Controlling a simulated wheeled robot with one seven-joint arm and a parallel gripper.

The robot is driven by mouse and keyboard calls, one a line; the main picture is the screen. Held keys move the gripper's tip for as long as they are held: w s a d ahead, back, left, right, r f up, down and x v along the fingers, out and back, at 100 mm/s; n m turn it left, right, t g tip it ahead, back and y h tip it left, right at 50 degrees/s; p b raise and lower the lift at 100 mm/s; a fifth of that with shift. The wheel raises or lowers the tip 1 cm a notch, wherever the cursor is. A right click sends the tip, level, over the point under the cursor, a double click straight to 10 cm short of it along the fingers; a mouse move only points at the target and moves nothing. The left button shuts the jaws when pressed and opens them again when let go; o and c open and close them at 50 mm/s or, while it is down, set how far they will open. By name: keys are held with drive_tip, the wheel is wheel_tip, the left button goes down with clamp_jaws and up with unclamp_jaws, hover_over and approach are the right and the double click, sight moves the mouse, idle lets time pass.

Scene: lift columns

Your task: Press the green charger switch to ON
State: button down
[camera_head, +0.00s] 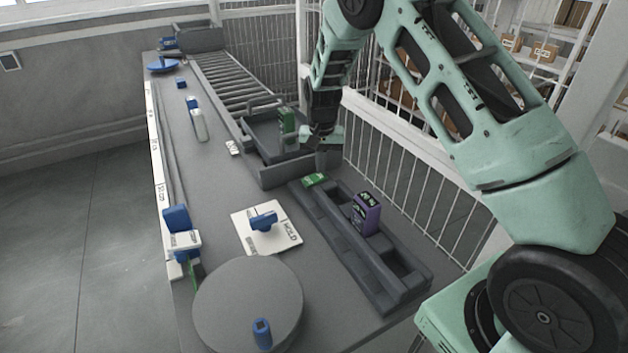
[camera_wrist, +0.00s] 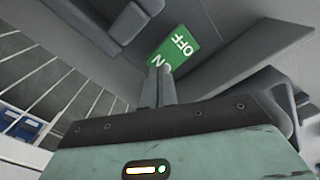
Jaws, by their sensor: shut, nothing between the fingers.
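The green charger switch (camera_head: 314,180) sits at the far end of the dark slotted tray. In the wrist view the green switch (camera_wrist: 176,46) shows white "OFF" lettering on its far part. Nearer my fingers only an "N" shows; the rest of that word is hidden behind the fingertips. My gripper (camera_head: 323,160) points down just above and behind the switch. In the wrist view my gripper (camera_wrist: 160,75) has its fingers together and empty, with tips overlapping the switch's near end. I cannot tell whether they touch it.
A purple box (camera_head: 367,214) stands in the dark slotted tray (camera_head: 335,225). A grey bin (camera_head: 262,150) with a green box (camera_head: 287,121) lies beyond. A white plate with a blue handle (camera_head: 264,221) and a round grey turntable (camera_head: 248,300) are nearer. A wire fence (camera_head: 400,180) runs along the right.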

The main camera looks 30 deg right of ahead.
sight(321, 175)
drive_tip(key=shift+f+b, duration=0.4)
drive_tip(key=shift+f, duration=0.3)
drive_tip(key=shift+r, duration=0.1)
drive_tip(key=shift+r+p, duration=2.55)
drive_tip(key=shift+r, duration=0.95)
drive_tip(key=s+a+r+n+y, duration=0.1)
drive_tip(key=s+a+r+n, duration=0.4)
drive_tip(key=s+a, duration=0.45)
drive_tip(key=s+a+r+n+y, duration=0.1)
drive_tip(key=s+a+r+n, duration=0.1)
drive_tip(key=s+a+r, duration=0.7)
drive_tip(key=s+a+n, duration=0.1)
drive_tip(key=s+n, duration=0.2)
drive_tip(key=s, duration=0.7)
drive_tip(key=s+a+n+h+b, duration=0.1)
drive_tip(key=s+a+n, duration=0.1)
drive_tip(key=s, duration=0.8)
drive_tip(key=shift+a+f+n, duration=0.25)
drive_tip(key=shift+f+n, duration=0.1)
drive_tip(key=shift+n, duration=0.55)
